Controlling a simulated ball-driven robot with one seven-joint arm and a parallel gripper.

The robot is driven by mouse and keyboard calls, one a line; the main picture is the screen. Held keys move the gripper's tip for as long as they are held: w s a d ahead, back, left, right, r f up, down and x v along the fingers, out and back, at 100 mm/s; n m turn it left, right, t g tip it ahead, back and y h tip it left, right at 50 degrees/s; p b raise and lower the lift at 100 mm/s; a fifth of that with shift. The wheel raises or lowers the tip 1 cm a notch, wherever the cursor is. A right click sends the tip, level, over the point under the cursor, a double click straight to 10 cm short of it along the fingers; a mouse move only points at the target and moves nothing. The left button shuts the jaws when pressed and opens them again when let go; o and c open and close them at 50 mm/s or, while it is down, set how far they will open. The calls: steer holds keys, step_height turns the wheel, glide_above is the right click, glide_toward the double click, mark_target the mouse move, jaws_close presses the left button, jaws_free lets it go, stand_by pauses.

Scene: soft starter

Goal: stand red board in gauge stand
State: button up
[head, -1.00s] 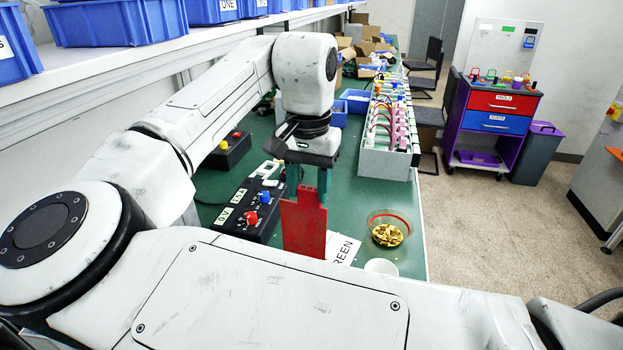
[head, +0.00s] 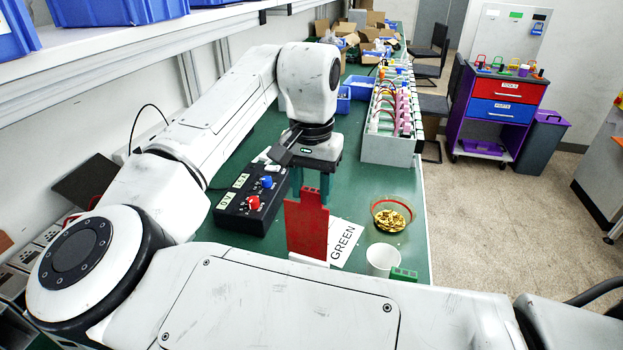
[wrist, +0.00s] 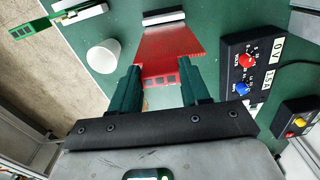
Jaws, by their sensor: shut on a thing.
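My gripper (head: 311,184) is shut on the top of the red board (head: 306,226) and holds it upright, below the wrist, over the green bench. The wrist view shows my gripper's teal fingers (wrist: 163,88) on either side of the red board (wrist: 168,45), which stretches away from them. A pale bar with a dark strip (wrist: 163,17) lies just beyond the board's far edge and may be the gauge stand. In the head view, a white strip (head: 308,260) shows at the board's lower edge. I cannot tell whether the board touches it or sits in it.
A black control box (head: 250,203) with red and blue knobs stands left of the board. Right of it are a GREEN card (head: 343,243), a bowl of brass pieces (head: 392,215), a white cup (head: 382,259) and a green board (wrist: 35,28) near the bench edge.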

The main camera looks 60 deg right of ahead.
mark_target(312, 205)
steer(key=shift+f, duration=0.75)
steer(key=shift+p, duration=1)
stand_by(1.3)
steer(key=shift+f+b, duration=1.1)
steer(key=shift+f, duration=1.4)
steer(key=o, duration=1.1)
step_height(312, 205, up, 11)
steer(key=shift+f, duration=0.1)
stand_by(0.6)
